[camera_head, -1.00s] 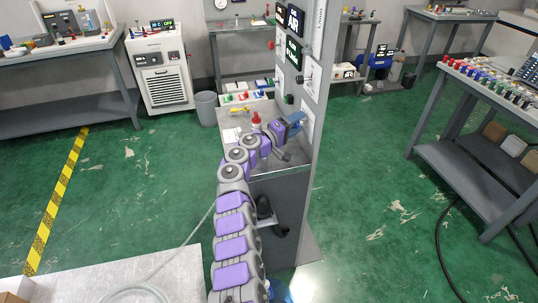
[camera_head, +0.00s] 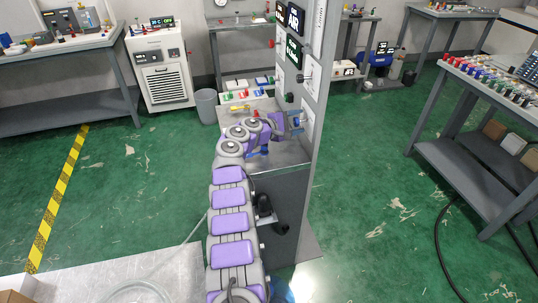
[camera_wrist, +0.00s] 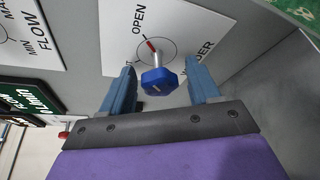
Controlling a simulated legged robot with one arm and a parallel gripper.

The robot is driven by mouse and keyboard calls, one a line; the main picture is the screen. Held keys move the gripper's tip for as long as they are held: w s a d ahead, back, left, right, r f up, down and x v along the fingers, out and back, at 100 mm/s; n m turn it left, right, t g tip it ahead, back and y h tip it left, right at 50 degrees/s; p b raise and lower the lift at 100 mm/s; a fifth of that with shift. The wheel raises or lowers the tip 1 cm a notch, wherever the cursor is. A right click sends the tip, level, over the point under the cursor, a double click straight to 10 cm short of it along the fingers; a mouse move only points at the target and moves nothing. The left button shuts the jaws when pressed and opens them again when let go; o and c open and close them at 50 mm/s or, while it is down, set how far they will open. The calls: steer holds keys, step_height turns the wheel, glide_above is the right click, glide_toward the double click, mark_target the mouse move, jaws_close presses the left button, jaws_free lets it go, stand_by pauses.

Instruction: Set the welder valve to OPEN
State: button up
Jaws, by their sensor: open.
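The welder valve has a blue knob (camera_wrist: 160,81) on a stem in front of a white label plate (camera_wrist: 180,22) in the wrist view. Its red pointer tip (camera_wrist: 152,46) points up and left, roughly towards the word OPEN. The other position word is mostly hidden behind a finger, and the word WELDER is partly covered. My gripper (camera_wrist: 161,88) is open, with one blue finger on each side of the knob and visible gaps to both. In the head view my gripper (camera_head: 295,121) is at the grey panel, and the knob cannot be made out there.
The tall grey panel (camera_head: 318,75) carries AIR and other signs. A metal bench top (camera_head: 290,152) lies below my gripper, with small coloured items and a yellow tool behind. A flow label (camera_wrist: 25,35) is beside the valve plate.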

steer(key=shift+n, duration=0.4)
steer(key=shift+g+b, duration=0.3)
steer(key=shift+b, duration=0.05)
steer(key=p+v, duration=0.5)
steer(key=v, duration=1.3)
steer(key=shift+s+d+f+g+y+p, duration=0.65)
steer(key=shift+s+f+g+y, duration=0.45)
steer(key=shift+f+g+y, duration=1.55)
steer(key=s+d+r+m+g+y+p, duration=0.1)
steer(key=s+d+r+y, duration=0.1)
steer(key=s+r, duration=0.4)
steer(key=s+d+r+m+g+y+p, duration=0.1)
steer(key=s+r+y, duration=0.3)
steer(key=s, duration=0.6)
steer(key=shift+d+r+m, duration=0.4)
steer(key=shift+r+m, duration=0.2)
steer(key=shift+r, duration=0.3)
steer(key=shift+s, duration=0.1)
